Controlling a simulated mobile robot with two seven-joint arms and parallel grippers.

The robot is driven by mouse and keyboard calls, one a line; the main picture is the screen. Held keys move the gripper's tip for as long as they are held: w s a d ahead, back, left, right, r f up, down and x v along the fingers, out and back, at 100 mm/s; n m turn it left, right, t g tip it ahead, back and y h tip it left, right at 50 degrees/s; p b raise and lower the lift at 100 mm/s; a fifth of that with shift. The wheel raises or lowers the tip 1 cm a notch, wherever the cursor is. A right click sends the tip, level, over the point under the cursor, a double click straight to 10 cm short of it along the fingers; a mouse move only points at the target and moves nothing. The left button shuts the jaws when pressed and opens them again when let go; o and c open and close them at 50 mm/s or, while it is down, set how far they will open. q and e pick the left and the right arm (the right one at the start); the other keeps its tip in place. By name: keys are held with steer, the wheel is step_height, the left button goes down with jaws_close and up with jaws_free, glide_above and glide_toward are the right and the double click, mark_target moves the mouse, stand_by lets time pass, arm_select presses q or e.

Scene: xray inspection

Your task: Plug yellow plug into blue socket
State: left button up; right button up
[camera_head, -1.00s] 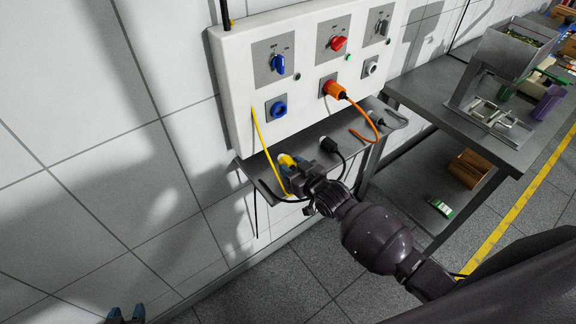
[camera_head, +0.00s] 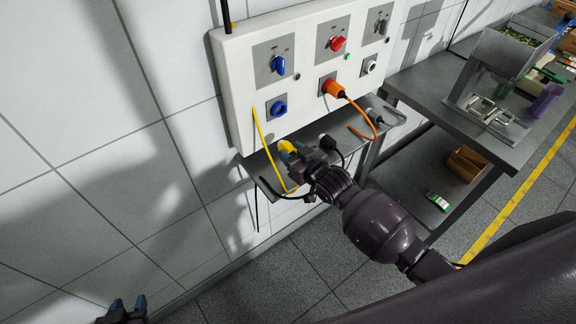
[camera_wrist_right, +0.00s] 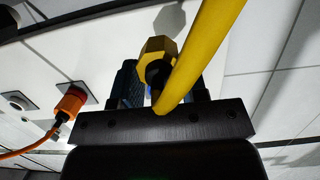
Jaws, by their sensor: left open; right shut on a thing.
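The yellow plug (camera_head: 287,147) is in my right gripper (camera_head: 291,153), just above the grey shelf and below the panel. In the right wrist view the fingers (camera_wrist_right: 160,85) are shut on the yellow plug (camera_wrist_right: 158,48), and its yellow cable (camera_wrist_right: 205,50) crosses in front. The blue socket (camera_head: 278,107) is on the white panel's lower left, empty, above and slightly left of the plug, with a clear gap between them. In the right wrist view the plug mostly hides what lies beyond it. My left gripper (camera_head: 127,304) is open and empty at the bottom left, far from the panel.
An orange plug (camera_head: 335,89) sits in the panel's red socket, its cable hanging to the right. A black plug (camera_head: 328,143) is close beside my right gripper on the grey shelf (camera_head: 392,118). The yellow cable (camera_head: 262,133) hangs left. A metal table (camera_head: 440,108) stands at right.

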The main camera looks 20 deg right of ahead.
steer(key=shift+d+f+n+h+b, duration=0.3)
steer(key=shift+d+f+n+b, duration=0.1)
steer(key=shift+n, duration=0.2)
steer(key=shift+s+d+n+b, duration=0.15)
steer(key=shift+d+n+b, duration=0.15)
steer(key=shift+n, duration=0.2)
steer(key=s+d+r+n+t+h+b, duration=0.1)
steer(key=s+r+n+t+b, duration=0.1)
steer(key=r+n, duration=0.5)
steer(key=shift+s+d+r+h+b, duration=0.35)
steer(key=shift+s+r, duration=0.5)
steer(key=shift+r, duration=0.45)
steer(key=shift+a, duration=0.1)
steer(key=shift+a+r+x, duration=0.1)
steer(key=shift+a+x, duration=0.05)
steer(key=shift+x, duration=0.85)
steer(key=shift+a+r+x, duration=0.1)
steer(key=shift+a+x, duration=0.05)
steer(key=shift+x, duration=0.85)
steer(key=shift+a+r+x, duration=0.1)
steer(key=shift+a+x, duration=0.05)
steer(key=shift+x, duration=0.8)
